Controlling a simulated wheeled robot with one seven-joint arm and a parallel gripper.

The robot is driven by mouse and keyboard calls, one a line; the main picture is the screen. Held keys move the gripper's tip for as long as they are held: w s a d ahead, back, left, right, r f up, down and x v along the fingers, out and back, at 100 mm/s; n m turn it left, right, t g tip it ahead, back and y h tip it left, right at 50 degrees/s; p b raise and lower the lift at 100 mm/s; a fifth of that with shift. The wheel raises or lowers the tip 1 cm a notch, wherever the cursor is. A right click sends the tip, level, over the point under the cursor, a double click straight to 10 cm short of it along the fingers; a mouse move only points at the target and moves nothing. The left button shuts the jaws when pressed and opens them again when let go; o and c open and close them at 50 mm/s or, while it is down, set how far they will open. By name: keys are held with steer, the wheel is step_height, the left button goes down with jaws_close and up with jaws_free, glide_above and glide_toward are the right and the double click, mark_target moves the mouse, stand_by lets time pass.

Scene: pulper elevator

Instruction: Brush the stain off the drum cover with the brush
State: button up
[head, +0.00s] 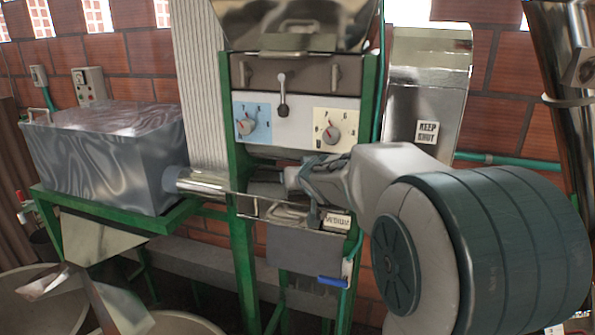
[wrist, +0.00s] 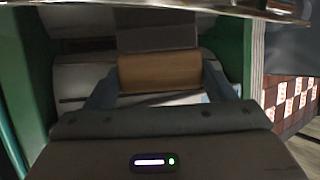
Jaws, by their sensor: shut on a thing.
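My gripper (wrist: 160,88) is shut on the brush (wrist: 158,72), whose tan wooden body lies crosswise between the two fingers in the wrist view. A grey part just beyond the wood may be its bristles or a surface behind. In the head view, my gripper (head: 292,178) reaches from the right into the green-framed machine, below the dial panel; its fingertips and the brush are hidden or too small to make out there. I cannot clearly tell the drum cover from the dim metal parts around the gripper, and I see no stain. Whether the brush touches the cover cannot be told.
Green posts (head: 243,255) flank the gripper. The dial panel (head: 290,120) with a lever is close above. A metal pipe (head: 200,182) joins the grey tank (head: 110,155) at left. A labelled part (head: 336,221) and a blue handle (head: 332,281) are below. A metal chute (head: 428,95) stands right.

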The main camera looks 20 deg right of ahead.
steer(key=shift+s+d+f+p, duration=0.2)
steer(key=shift+s+d+p, duration=0.5)
steer(key=shift+d, duration=0.3)
steer(key=shift+s+d+r, duration=0.1)
steer(key=shift+s+d, duration=0.4)
steer(key=shift+d, duration=0.25)
steer(key=shift+s+d+r, duration=0.1)
steer(key=shift+s+d, duration=0.45)
steer(key=shift+d, duration=0.25)
steer(key=shift+s+d, duration=0.5)
steer(key=shift+d, duration=0.25)
steer(key=shift+a+p, duration=0.1)
steer(key=shift+p, duration=0.2)
steer(key=shift+s+a, duration=0.25)
steer(key=shift+s, duration=0.15)
